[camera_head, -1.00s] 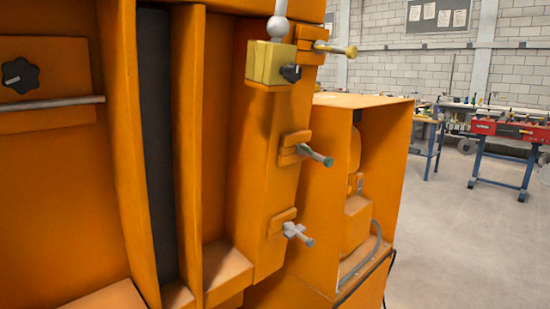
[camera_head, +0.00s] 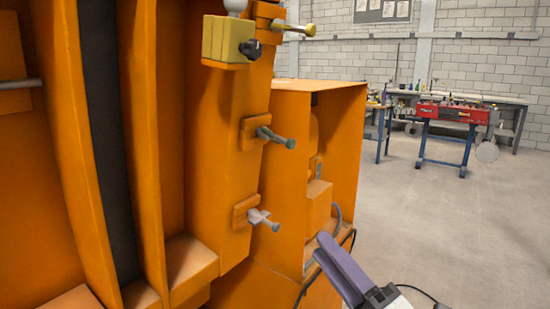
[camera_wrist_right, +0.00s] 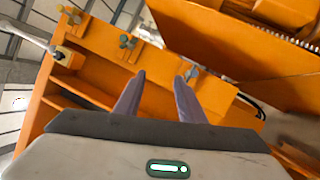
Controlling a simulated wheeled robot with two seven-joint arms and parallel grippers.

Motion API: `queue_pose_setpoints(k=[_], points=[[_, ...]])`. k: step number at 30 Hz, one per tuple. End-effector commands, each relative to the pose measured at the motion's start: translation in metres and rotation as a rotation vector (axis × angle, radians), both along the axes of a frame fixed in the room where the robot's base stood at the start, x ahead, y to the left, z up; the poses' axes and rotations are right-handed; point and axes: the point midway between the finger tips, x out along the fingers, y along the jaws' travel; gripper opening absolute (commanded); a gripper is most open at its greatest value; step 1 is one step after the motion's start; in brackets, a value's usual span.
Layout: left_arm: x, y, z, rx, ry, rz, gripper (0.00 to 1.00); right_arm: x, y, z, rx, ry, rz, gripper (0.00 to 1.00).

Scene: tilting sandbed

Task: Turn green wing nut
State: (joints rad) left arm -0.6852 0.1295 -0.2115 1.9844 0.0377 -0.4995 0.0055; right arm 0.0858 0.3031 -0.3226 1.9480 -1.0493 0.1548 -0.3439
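The green wing nut (camera_head: 276,137) is the middle of three on the orange machine's upright edge, mounted on a small orange block. A yellow one (camera_head: 295,28) is above it and a grey one (camera_head: 264,219) below. In the right wrist view the green wing nut (camera_wrist_right: 128,41) is beyond the left fingertip and the grey one (camera_wrist_right: 191,72) is near the right fingertip. My right gripper (camera_head: 330,250) is low and right of the nuts in the head view. The wrist view shows its purple fingers (camera_wrist_right: 160,76) apart with nothing between them. My left gripper is out of view.
A yellow block (camera_head: 228,39) with a black knob and a ball-ended lever sits at the upper left of the green nut. An open orange cabinet (camera_head: 318,90) stands right behind the nuts. A red-topped workbench (camera_head: 452,113) is farther back. The floor at right is clear.

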Motion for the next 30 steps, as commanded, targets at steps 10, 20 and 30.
queue_pose_setpoints(k=[10, 20, 30], points=[[0.007, -0.002, -0.005, -0.003, -0.017, -0.004, 0.31, 0.025, 0.056, 0.130, -1.337, -1.027, -0.141, 0.36], [0.001, -0.003, -0.008, -0.004, -0.008, -0.006, 0.31, 0.062, 0.022, 0.174, -1.849, -1.186, -0.331, 0.36], [-0.001, -0.004, 0.000, -0.003, -0.002, -0.006, 0.31, 0.103, 0.059, 0.176, -1.850, -1.185, -0.331, 0.36]])
